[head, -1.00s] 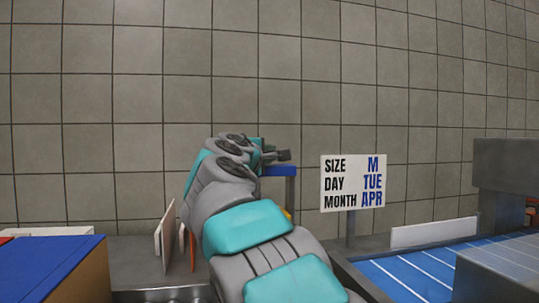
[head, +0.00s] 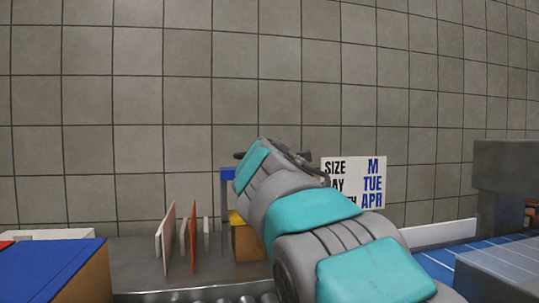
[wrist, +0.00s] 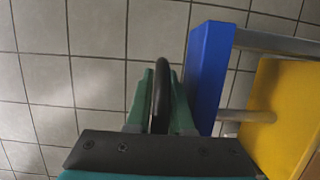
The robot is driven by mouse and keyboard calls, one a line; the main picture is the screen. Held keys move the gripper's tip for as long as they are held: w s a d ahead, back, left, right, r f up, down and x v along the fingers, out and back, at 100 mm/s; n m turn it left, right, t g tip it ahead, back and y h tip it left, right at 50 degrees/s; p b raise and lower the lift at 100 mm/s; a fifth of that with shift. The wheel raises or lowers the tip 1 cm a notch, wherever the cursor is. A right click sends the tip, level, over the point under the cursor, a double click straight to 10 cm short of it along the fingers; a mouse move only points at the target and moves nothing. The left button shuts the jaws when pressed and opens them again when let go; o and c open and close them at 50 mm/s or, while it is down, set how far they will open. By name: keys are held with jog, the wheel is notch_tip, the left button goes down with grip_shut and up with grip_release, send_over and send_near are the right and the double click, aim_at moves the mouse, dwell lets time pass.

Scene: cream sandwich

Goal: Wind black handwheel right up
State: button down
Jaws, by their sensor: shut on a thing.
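In the wrist view the black handwheel (wrist: 159,100) shows edge-on as a narrow dark curved bar. My gripper (wrist: 162,76) has its green fingers on either side of it and is shut on it. The wheel's hub and the rest of its rim are not clear there. A blue beam (wrist: 208,70) stands just right of the fingers, with a yellow block (wrist: 287,105) and grey rods beyond it. In the head view my arm hides most of the wheel and the fingers. The blue frame (head: 227,175) and the yellow part (head: 236,218) show left of the arm.
A white sign (head: 372,180) stands right of my arm, which covers part of its lettering. Thin white and red-orange panels (head: 168,238) stand upright to the left. A blue-topped box (head: 50,268) is at the front left. A tiled wall (head: 130,100) fills the back.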

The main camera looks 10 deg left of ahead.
jog(key=shift+w+a+n+g+y, duration=0.15)
jog(key=shift+n+g+y, duration=0.2)
jog(key=shift+n+y, duration=0.45)
jog(key=shift+w+a+n+g+y, duration=0.15)
jog(key=shift+n+g+y, duration=0.3)
jog(key=shift+y, duration=0.7)
jog(key=shift+w+a+n+g+y, duration=0.15)
jog(key=shift+n+g+y, duration=0.15)
jog(key=shift+n+y, duration=0.5)
jog(key=shift+w+a+f+n+g+y, duration=0.1)
jog(key=shift+n+g+y, duration=0.25)
jog(key=shift+y, duration=0.25)
jog(key=shift+w+n+g+y, duration=0.1)
jog(key=shift+n+g+y, duration=0.25)
jog(key=shift+y, duration=0.2)
jog(key=shift+n+y, duration=0.25)
jog(key=shift+y, duration=0.05)
jog(key=c, duration=1.1)
grip_release()
jog(key=shift+s, duration=0.1)
jog(key=shift+b+v, duration=1.15)
jog(key=shift+v, duration=2.7)
